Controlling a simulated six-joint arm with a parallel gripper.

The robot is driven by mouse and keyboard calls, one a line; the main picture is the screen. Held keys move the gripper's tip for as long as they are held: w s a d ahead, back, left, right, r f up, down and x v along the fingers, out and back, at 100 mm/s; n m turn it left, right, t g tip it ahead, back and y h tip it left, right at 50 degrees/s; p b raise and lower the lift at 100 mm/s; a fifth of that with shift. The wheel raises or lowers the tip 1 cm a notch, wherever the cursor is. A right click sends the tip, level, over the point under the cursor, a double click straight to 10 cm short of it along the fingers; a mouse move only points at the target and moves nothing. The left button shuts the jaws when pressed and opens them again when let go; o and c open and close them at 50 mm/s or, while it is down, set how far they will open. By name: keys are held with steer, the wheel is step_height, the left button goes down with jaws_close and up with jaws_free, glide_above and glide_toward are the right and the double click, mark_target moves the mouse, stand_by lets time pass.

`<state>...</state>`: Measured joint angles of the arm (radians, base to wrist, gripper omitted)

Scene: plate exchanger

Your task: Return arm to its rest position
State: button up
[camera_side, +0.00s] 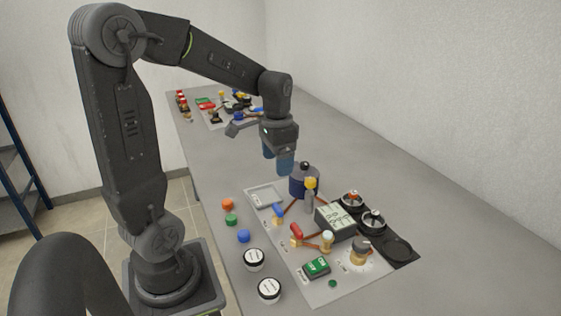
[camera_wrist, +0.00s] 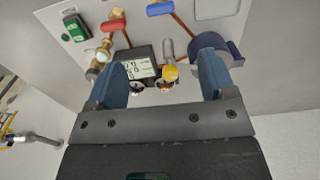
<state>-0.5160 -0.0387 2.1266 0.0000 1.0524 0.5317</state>
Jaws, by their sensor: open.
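My gripper (camera_side: 279,160) hangs from my arm above the grey table, behind the plate exchanger panel in the side view. In the wrist view its two blue fingers (camera_wrist: 160,85) are spread apart with nothing held between them. The panel (camera_side: 325,290) lies on the table and carries a dark cylinder (camera_side: 303,182), a display box (camera_side: 336,220), a yellow-topped fitting (camera_side: 311,184), and red and blue valve handles. In the wrist view the display box (camera_wrist: 140,70) and the cylinder (camera_wrist: 214,45) show beyond the fingers.
Orange (camera_side: 228,204), green (camera_side: 231,220) and blue (camera_side: 243,236) caps and two white-topped jars (camera_side: 254,259) stand left of the panel. A second equipment panel (camera_side: 215,119) lies at the far end. The table right of the panel is bare. A wall (camera_side: 430,80) runs along the right.

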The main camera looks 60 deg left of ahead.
steer(key=s+d+r+t, duration=0.2)
steer(key=s+d, duration=0.2)
steer(key=d, duration=0.4)
steer(key=s+d+r+t, duration=0.3)
steer(key=s+d, duration=0.2)
steer(key=d, duration=0.3)
steer(key=shift+r+t, duration=0.3)
steer(key=shift+r, duration=0.05)
steer(key=shift+w, duration=0.1)
stand_by(0.4)
